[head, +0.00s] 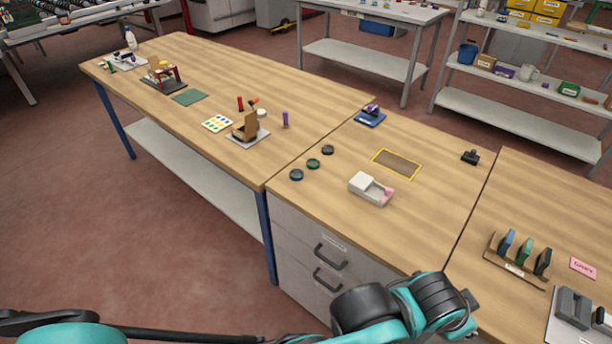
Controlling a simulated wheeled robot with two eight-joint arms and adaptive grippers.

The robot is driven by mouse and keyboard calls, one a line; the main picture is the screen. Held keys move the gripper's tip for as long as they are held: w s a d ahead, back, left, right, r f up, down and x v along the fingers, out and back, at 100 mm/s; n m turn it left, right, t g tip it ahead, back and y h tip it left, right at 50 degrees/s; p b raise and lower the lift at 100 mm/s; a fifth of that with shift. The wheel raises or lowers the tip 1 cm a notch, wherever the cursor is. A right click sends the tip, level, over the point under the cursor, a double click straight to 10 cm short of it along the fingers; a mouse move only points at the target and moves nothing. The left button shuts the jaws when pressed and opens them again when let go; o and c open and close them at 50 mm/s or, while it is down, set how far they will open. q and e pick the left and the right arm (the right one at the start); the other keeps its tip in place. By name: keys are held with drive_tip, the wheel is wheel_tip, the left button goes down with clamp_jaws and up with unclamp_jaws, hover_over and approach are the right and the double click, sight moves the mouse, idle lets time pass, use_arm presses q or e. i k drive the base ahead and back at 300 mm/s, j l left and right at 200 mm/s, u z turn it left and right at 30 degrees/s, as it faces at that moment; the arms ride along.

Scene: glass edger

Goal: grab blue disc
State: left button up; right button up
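The blue disc (296,174) is dark blue, small and round. It lies flat near the left edge of the wooden worktop (420,222), above the drawers. It is nearest me in a slanting row with a green disc (313,163) and a black disc (328,149). The discs lie apart from each other, and nothing touches the blue one. One of my teal and black arms crosses the bottom of the head view, well in front of the discs. I see no gripper fingertips of either arm.
A white and pink box (370,188) stands right of the discs. Behind are a yellow-edged mat (397,163) and a blue holder (370,116). A rack of coloured pieces (520,257) stands at right. Drawer handles (330,257) stick out in front. Bare wood surrounds the discs.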

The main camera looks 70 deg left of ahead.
sight(296, 175)
drive_tip(key=u, duration=2.55)
drive_tip(key=i+j, duration=0.45)
drive_tip(key=j, duration=0.15)
drive_tip(key=i+j+z, duration=0.1)
drive_tip(key=i+j, duration=0.4)
drive_tip(key=j+z, duration=0.15)
drive_tip(key=z, duration=1.65)
drive_tip(key=i+j, duration=0.05)
